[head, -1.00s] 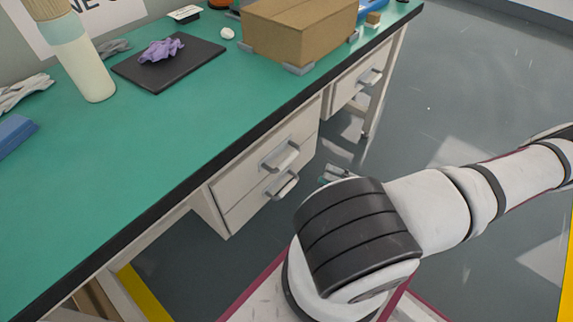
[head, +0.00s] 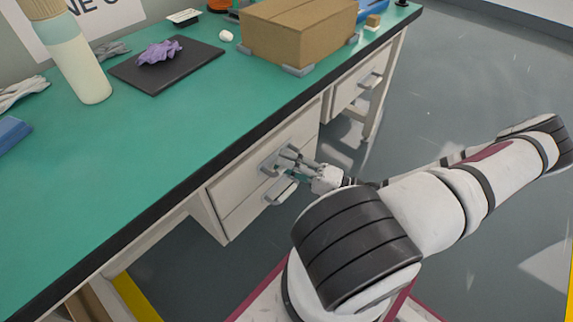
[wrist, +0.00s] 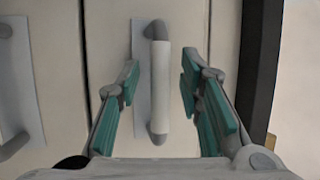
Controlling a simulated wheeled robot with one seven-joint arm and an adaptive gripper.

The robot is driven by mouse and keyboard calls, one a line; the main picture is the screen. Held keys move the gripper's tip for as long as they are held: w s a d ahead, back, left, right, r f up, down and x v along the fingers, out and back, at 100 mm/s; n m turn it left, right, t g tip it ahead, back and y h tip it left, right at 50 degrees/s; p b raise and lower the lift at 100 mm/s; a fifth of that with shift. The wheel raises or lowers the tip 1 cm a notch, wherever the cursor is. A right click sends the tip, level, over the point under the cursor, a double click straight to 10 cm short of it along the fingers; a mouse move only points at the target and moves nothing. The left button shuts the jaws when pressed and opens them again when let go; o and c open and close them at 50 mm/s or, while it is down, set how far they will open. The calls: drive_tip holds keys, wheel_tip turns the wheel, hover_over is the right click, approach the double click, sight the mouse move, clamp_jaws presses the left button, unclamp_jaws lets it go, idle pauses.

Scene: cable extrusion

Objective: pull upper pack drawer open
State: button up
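The upper drawer (head: 240,177) is the top one of a two-drawer unit under the green bench, and its front looks flush with the unit. Its grey bar handle (head: 268,168) is partly hidden behind my gripper (head: 290,161). In the wrist view the upper handle (wrist: 159,85) stands between the two teal-padded fingers of my gripper (wrist: 158,88). The fingers are open, with a gap on both sides of the bar. The lower drawer's handle (head: 281,190) is just below, and it also shows at the left edge of the wrist view (wrist: 18,90).
The green bench top (head: 130,150) with its dark edge overhangs the drawers. Another drawer (head: 350,90) with a handle is farther right. A cardboard box (head: 300,35), a black mat (head: 180,75) and a bottle (head: 85,75) stand on the bench.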

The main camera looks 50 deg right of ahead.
clamp_jaws()
drive_tip(key=shift+s, duration=0.15)
